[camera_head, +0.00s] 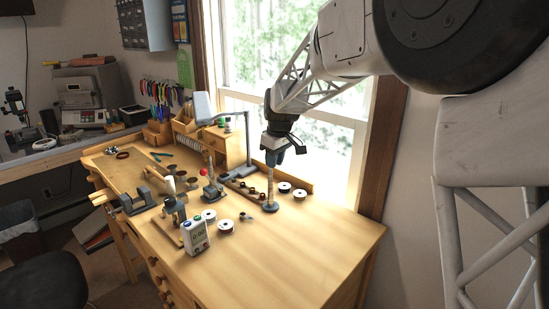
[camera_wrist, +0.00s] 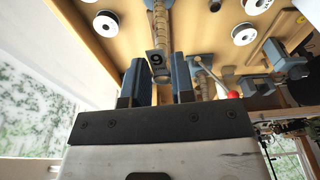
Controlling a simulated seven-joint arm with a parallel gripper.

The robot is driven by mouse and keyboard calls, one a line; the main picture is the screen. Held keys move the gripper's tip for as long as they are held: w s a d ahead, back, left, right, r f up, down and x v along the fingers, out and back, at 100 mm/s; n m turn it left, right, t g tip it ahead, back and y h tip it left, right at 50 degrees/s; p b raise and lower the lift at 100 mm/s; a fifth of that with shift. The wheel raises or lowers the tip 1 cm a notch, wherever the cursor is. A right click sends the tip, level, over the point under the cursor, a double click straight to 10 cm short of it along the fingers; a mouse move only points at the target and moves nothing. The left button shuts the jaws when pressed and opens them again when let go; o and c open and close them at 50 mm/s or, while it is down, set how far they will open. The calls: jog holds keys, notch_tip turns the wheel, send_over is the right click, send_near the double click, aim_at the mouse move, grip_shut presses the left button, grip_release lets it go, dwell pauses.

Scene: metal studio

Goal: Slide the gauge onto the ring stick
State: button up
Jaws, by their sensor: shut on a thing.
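The ring stick (camera_head: 270,186) stands upright on a round base (camera_head: 271,208) near the window side of the bench. In the wrist view, the brown, marked ring stick (camera_wrist: 160,22) runs from the top edge toward my fingers. My gripper (camera_head: 276,157) is directly above the stick in the head view. In the wrist view, my gripper (camera_wrist: 157,82) is shut on the gauge (camera_wrist: 155,60), a small dark piece marked 9 between the two blue-grey fingers. The gauge lines up with the stick, but I cannot tell whether it is around it. The gauge is too small to make out in the head view.
Spools stand beside the stick, at its right (camera_head: 299,194) and left (camera_head: 226,227). The bench's right part (camera_head: 315,250) is clear.

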jog(key=shift+w+a, duration=0.25)
jog(key=shift+a, duration=0.05)
dwell(0.8)
jog(key=shift+f, duration=1.25)
grip_shut()
jog(key=shift+s+f, duration=0.1)
jog(key=shift+f, duration=0.5)
jog(key=shift+f, duration=0.15)
jog(key=o, duration=1)
grip_release()
jog(key=shift+r, duration=0.25)
jog(key=shift+r, duration=0.1)
